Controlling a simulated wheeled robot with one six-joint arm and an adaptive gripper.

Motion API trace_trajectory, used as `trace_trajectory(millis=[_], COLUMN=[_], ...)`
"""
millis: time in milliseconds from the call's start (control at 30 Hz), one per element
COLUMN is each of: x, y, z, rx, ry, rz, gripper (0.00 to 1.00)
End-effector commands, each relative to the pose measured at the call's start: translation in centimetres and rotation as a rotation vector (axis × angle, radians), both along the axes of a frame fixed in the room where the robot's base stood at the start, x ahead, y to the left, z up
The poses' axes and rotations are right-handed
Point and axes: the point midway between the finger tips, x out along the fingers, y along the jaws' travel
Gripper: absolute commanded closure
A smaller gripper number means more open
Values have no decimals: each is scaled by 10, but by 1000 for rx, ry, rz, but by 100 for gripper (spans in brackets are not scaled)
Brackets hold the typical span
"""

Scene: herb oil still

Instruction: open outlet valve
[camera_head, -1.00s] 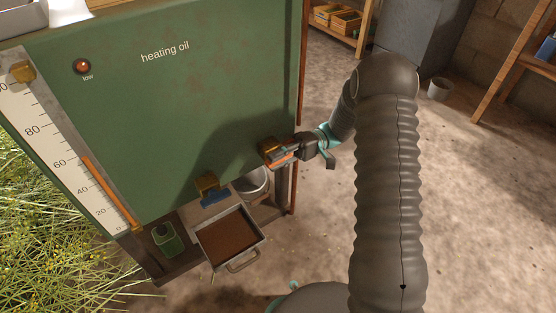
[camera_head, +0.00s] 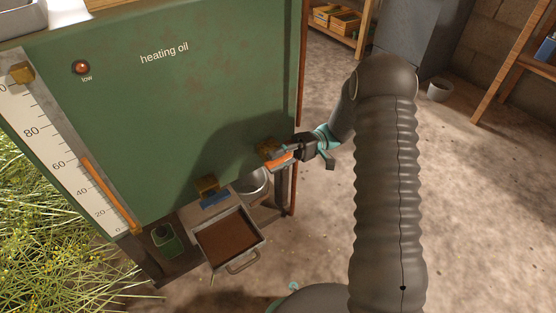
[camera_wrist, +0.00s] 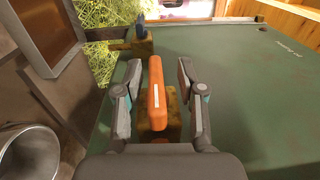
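A valve with an orange bar handle (camera_wrist: 157,95) on a brass body (camera_head: 265,145) sticks out of the lower right of the green oil tank (camera_head: 185,100). A second valve with a blue handle (camera_head: 215,199) on a brass body (camera_head: 206,184) sits to its left; its blue handle also shows in the wrist view (camera_wrist: 141,29). My gripper (camera_wrist: 159,72) is open, with one finger on each side of the orange handle and a gap on both sides. In the head view my gripper (camera_head: 284,155) partly covers that valve. No label naming either valve is visible.
Below the valves are a metal tray (camera_head: 258,236) with brown content, a metal pot (camera_head: 257,185) and a small green container (camera_head: 166,239). A level scale (camera_head: 45,135) stands at the tank's left edge.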

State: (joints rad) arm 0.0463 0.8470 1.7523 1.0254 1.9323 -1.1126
Motion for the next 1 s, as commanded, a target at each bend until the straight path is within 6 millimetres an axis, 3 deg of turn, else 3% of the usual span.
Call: trace_trajectory(millis=[200,267,300,333,500,700,967,1000], x=[1,1,2,2,4,4,5,6], y=[-1,-2,-3,-3,-5,-6,-8,-6], z=[34,47,56,61,89,105,107,53], rx=[2,4,6,5,5,5,6,-147], ry=[-7,-7,-9,-9,-11,-13,-14,-27], rz=[-1,-2,-5,-7,-14,-18,-22,-63], gripper=[60,45,32,27,27,27,27,28])
